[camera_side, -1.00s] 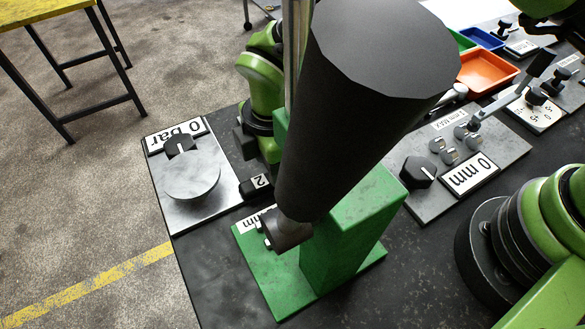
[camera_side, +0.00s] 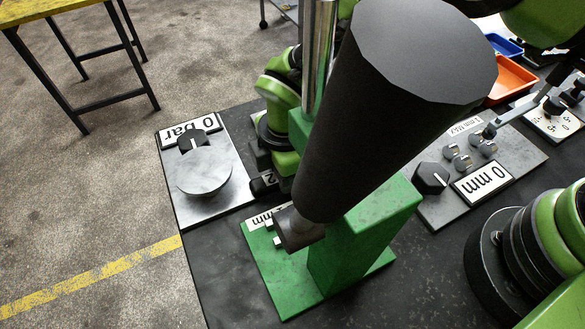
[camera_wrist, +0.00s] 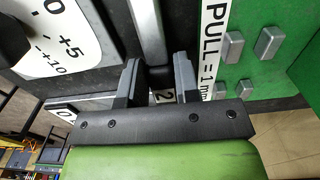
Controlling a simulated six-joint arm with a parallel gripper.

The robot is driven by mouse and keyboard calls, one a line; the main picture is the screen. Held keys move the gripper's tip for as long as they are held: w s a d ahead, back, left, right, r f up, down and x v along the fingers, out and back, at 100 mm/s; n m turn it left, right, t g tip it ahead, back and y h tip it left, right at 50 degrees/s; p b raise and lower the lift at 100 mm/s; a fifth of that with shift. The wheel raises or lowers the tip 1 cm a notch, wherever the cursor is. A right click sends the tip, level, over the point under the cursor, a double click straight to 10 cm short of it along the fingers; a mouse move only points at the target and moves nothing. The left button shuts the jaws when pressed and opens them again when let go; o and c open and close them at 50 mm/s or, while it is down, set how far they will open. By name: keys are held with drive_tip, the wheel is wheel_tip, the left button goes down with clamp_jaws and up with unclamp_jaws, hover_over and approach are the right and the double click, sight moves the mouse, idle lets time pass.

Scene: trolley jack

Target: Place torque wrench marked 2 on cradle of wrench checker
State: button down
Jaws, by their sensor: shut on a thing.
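My gripper (camera_wrist: 157,72) shows two dark fingers in the wrist view, shut on the torque wrench marked 2 (camera_wrist: 165,97). The white tag with a 2 sits between the fingers. A straight silver bar (camera_wrist: 147,32) runs from there to the top edge; whether it belongs to the wrench is hard to tell. In the side view a small dark block with a 2 tag (camera_side: 268,180) shows beside the green base, below my wrist. The large dark cylinder covers much of that area. I cannot identify the wrench checker or its cradle with certainty.
A large dark cylinder (camera_side: 395,110) slants over the green base (camera_side: 285,285). Left is a metal panel marked 0 bar (camera_side: 215,205); right, a panel marked 0 mm (camera_side: 525,160) with a knob and metal pegs. An orange tray (camera_side: 512,80) stands at the back right.

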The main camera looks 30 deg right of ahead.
wheel_tip(320, 180, up, 18)
drive_tip(key=w+d+f, duration=0.3)
drive_tip(key=w+d, duration=0.1)
drive_tip(key=d, duration=0.4)
drive_tip(key=w+d+f, duration=0.2)
drive_tip(key=w+d, duration=0.1)
drive_tip(key=d, duration=0.4)
drive_tip(key=w+d+f, duration=0.3)
drive_tip(key=w+d, duration=0.1)
drive_tip(key=d, duration=0.4)
drive_tip(key=shift+h, duration=0.4)
drive_tip(key=f, duration=0.9)
drive_tip(key=shift+w+d, duration=0.1)
drive_tip(key=shift+d, duration=0.15)
drive_tip(key=shift+f, duration=0.3)
drive_tip(key=shift+f, duration=0.1)
drive_tip(key=c, duration=0.8)
unclamp_jaws()
drive_tip(key=shift+c, duration=0.2)
